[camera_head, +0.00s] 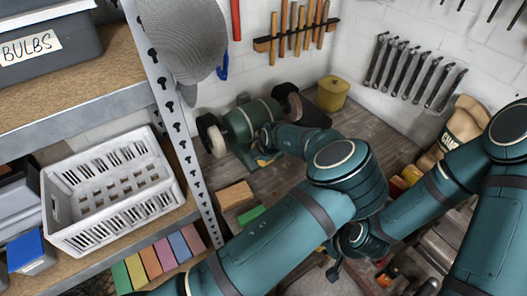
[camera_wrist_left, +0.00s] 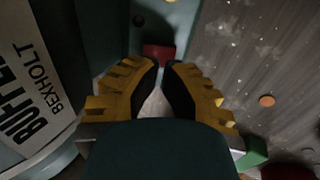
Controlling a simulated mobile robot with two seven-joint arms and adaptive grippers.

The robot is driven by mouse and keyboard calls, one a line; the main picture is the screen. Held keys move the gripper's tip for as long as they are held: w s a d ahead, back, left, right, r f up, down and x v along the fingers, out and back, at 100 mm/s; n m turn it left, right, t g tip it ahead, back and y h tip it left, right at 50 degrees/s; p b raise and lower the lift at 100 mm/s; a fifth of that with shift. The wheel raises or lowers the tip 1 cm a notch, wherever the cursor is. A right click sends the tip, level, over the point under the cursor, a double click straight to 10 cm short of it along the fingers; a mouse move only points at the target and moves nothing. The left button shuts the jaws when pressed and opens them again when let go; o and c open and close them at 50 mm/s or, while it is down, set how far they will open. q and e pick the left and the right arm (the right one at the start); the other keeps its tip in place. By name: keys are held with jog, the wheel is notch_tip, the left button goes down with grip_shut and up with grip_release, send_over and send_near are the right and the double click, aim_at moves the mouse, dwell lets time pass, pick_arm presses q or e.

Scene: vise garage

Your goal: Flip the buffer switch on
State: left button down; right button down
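The buffer (camera_head: 258,120) is a teal machine with a pale wheel on its left and a brown wheel on its right. It stands on the wooden bench top at the back. My left gripper (camera_head: 264,160) is at the front of its base. In the left wrist view, a red switch part (camera_wrist_left: 158,52) lies just beyond the yellow fingertips of my left gripper (camera_wrist_left: 165,66). The fingertips are close together with nothing visible between them. Contact with the switch cannot be told. My right gripper (camera_head: 335,268) hangs low, partly hidden by my left arm; its opening is unclear.
A metal shelf with a white crate (camera_head: 112,190) stands close on the left. A yellow canister (camera_head: 333,93) stands behind the buffer to its right. A wooden block (camera_head: 235,195) lies in front. Tools hang on the back wall.

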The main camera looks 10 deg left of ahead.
pick_arm(q)
jog(key=shift+w+a+f, duration=0.2)
jog(key=shift+a+f, duration=0.05)
jog(key=shift+f, duration=0.4)
